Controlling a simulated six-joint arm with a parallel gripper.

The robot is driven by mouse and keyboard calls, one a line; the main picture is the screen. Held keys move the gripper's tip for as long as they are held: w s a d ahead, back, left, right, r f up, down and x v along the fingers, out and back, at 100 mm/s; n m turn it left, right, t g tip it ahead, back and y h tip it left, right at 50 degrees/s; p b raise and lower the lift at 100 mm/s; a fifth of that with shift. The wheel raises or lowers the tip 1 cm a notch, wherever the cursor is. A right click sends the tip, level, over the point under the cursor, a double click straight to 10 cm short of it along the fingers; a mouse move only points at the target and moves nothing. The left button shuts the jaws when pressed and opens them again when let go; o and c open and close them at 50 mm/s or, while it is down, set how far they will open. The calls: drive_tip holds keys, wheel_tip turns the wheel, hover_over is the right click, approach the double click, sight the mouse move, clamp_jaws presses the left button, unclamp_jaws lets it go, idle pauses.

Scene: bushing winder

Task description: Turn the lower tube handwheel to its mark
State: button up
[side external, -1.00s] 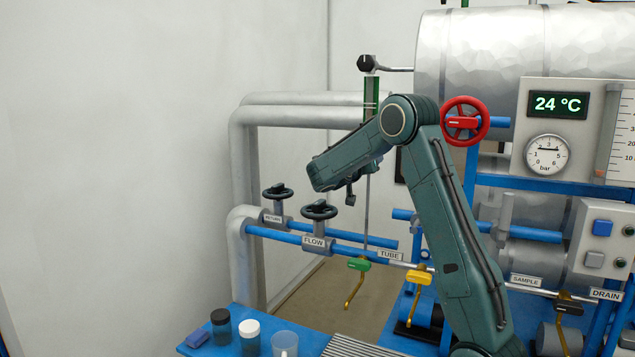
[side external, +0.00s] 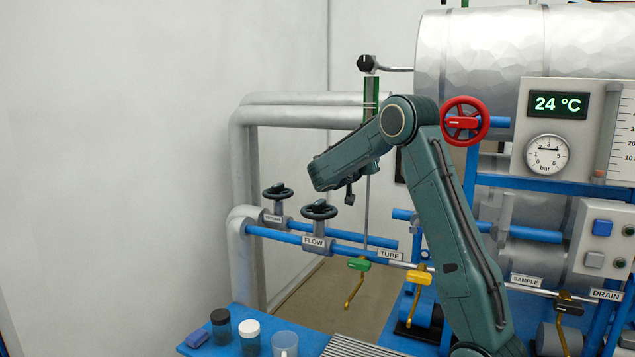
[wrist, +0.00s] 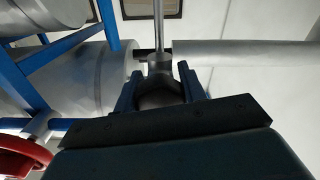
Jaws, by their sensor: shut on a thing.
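In the wrist view, my gripper (wrist: 158,82) has its two fingers on either side of a dark rounded part, the lower tube handwheel (wrist: 160,98), and is shut on it. A grey valve body (wrist: 159,66) with a thin upright rod sits just beyond it. My gripper's housing covers the lower part of this view, and I cannot see the mark.
A red handwheel (side external: 465,121) stands close to the right of my elbow. Two black handwheels, return (side external: 277,191) and flow (side external: 319,210), sit below my forearm. Green (side external: 358,264) and yellow (side external: 419,277) lever valves hang lower. Jars stand on the blue bench (side external: 262,320).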

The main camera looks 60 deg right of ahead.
drive_tip(key=shift+m, duration=2.7)
drive_tip(key=o, duration=1)
drive_tip(key=shift+c, duration=0.2)
drive_tip(key=a, duration=1.3)
drive_tip(key=shift+a, duration=0.4)
